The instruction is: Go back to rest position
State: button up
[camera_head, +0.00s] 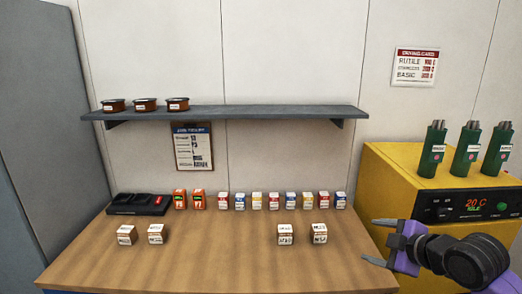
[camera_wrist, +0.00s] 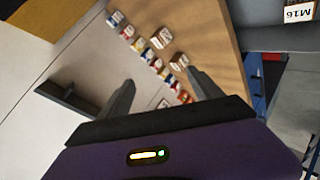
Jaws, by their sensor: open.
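My gripper (camera_head: 378,241) is at the right of the head view, past the table's right edge and in front of the yellow oven. Its two fingers are apart with nothing between them. In the wrist view my gripper (camera_wrist: 160,90) also shows open and empty, with the table and its small boxes beyond the fingers.
The wooden table (camera_head: 200,258) holds a row of small boxes (camera_head: 273,201), several labelled blocks and a black charger (camera_head: 140,204). A grey shelf (camera_head: 240,112) with three spools hangs above. The yellow oven (camera_head: 400,180) carries three green canisters. The table's front is clear.

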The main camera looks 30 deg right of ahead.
jog(key=w+a+r+m+t+h+b, duration=0.1)
jog(key=w+a+r+m+t, duration=0.2)
jog(key=r, duration=0.3)
jog(key=w+a+r+m+t, duration=0.2)
jog(key=w+a+r+t, duration=0.1)
jog(key=w+r, duration=0.15)
jog(key=s+a+r+m+t+h+b, duration=0.25)
jog(key=a+m+h, duration=0.2)
jog(key=m, duration=0.35)
jog(key=s+a+f+n+g+y+b, duration=0.2)
jog(key=s+a+f+y, duration=0.2)
jog(key=s+a+f, duration=0.8)
jog(key=s+a+f+n+g+y+b, duration=0.2)
jog(key=s+a+f, duration=0.9)
jog(key=s+f, duration=0.6)
jog(key=s+g+y+b, duration=0.1)
jog(key=s+y, duration=0.1)
jog(key=s, duration=0.1)
jog(key=shift+s+a+f+n+b, duration=0.15)
jog(key=shift+a+f+n+b, duration=0.15)
jog(key=shift+a, duration=0.1)
jog(key=shift+y, duration=0.25)
